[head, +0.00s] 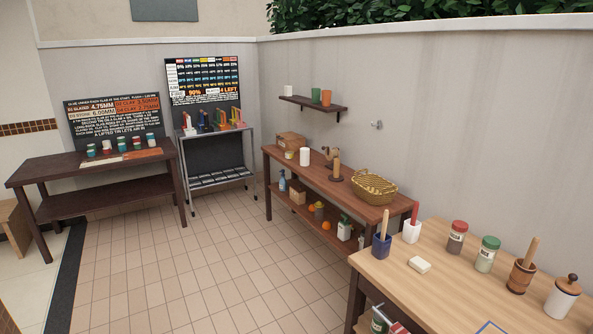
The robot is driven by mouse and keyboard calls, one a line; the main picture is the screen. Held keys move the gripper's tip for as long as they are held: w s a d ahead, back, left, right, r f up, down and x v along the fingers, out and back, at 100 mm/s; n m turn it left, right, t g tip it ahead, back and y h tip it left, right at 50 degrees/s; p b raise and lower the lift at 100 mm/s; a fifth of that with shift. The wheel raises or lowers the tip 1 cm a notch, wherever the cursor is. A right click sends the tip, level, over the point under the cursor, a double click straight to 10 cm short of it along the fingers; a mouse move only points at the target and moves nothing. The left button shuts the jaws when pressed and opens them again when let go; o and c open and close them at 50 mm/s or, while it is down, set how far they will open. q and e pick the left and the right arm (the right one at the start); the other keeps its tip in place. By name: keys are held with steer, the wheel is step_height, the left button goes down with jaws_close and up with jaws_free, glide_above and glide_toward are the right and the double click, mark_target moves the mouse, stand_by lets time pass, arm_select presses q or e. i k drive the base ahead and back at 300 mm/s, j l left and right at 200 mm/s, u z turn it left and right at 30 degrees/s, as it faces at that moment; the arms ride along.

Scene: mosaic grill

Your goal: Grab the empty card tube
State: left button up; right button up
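A tan-brown upright tube (336,167) stands on a dark round base on the long brown table along the right wall. It looks like a bare card tube, but it is too small to be sure. A white upright cylinder (304,156) stands to its left on the same table, perhaps a paper roll. A wicker basket (374,187) stands to the tube's right, apart from it. Neither of my grippers is in view.
The brown table (300,168) also holds a cardboard box (291,142); its lower shelf holds bottles and fruit. A lighter wooden table (440,270) with jars and pots stands at the near right. The tiled floor (210,265) in the middle is clear.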

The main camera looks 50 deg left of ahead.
mark_target(336, 161)
steer(key=u, duration=1.45)
steer(key=i+u, duration=0.4)
steer(key=i, duration=0.5)
steer(key=i+u, duration=0.3)
steer(key=i, duration=0.45)
steer(key=i+u, duration=0.3)
steer(key=i, duration=0.5)
steer(key=i+l+z, duration=0.1)
steer(key=i+z, duration=0.25)
steer(key=i+j+z, duration=0.1)
steer(key=i+z, duration=0.25)
steer(key=i, duration=0.2)
steer(key=i+j+z, duration=0.15)
steer(key=i+z, duration=0.2)
steer(key=i+l+z, duration=0.15)
steer(key=i+z, duration=1.1)
steer(key=i, duration=0.1)
